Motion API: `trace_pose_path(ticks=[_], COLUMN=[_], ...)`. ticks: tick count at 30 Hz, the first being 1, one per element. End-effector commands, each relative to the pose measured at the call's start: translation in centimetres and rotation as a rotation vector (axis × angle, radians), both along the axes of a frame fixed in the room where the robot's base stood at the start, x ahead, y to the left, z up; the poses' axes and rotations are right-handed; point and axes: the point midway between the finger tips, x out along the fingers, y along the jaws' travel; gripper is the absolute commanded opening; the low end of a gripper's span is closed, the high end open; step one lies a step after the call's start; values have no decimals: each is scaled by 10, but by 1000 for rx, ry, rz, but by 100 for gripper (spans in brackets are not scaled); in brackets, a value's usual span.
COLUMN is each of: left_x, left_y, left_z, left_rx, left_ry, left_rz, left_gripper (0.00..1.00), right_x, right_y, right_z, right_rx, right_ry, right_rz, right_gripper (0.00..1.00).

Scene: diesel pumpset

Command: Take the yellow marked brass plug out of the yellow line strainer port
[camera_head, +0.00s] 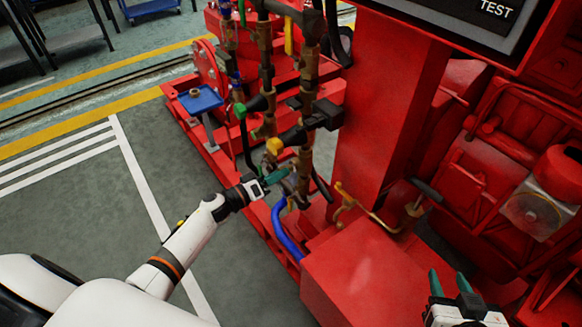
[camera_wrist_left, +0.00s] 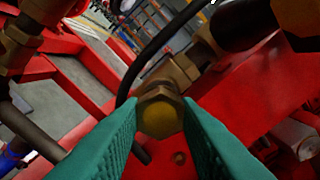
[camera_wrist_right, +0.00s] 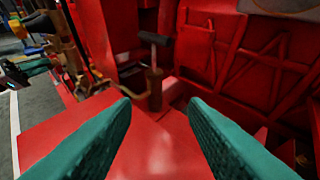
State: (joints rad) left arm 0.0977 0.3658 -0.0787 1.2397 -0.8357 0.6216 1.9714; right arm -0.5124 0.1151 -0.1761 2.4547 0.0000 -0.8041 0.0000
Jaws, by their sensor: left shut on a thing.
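The brass plug (camera_wrist_left: 160,115) with a yellow face sits between the two green fingers in the left wrist view. My left gripper (camera_wrist_left: 160,128) is shut on it, one finger on each side. Behind the plug is a brass fitting (camera_wrist_left: 178,72); whether the plug is still seated in its port I cannot tell. In the head view my left gripper (camera_head: 278,175) is at the lower part of the brass pipework (camera_head: 304,165), just below a yellow-marked part (camera_head: 274,146). My right gripper (camera_head: 452,283) is open and empty, over the red block at the right.
A blue tray (camera_head: 200,100) holding a small ring-shaped part stands left of the pipework. A blue hose (camera_head: 284,232) hangs below my left gripper. A red column (camera_head: 385,110) and red block (camera_head: 365,270) stand to the right. Grey floor (camera_head: 80,215) is clear at the left.

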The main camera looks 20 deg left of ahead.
Motion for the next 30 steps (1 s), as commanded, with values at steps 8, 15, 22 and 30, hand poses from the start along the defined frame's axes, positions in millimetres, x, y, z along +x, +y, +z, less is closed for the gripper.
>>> trace_pose_path(ticks=[8,15,22,30], left_x=[0,-3,-7,-13], left_y=[0,2,5,8], left_z=[1,1,1,1], left_rx=[0,-1,0,0], left_ry=[-1,1,-1,-1], left_rz=[-1,0,-1,-1], left_gripper=[1,1,1,1], right_x=[0,-1,-7,-17], right_y=[0,-1,-5,-10], right_z=[0,-1,-8,-19], right_rx=[0,-6,-22,-39], right_ry=[-1,21,84,163], right_rz=[-1,-2,-8,-16], right_gripper=[40,40,40,40])
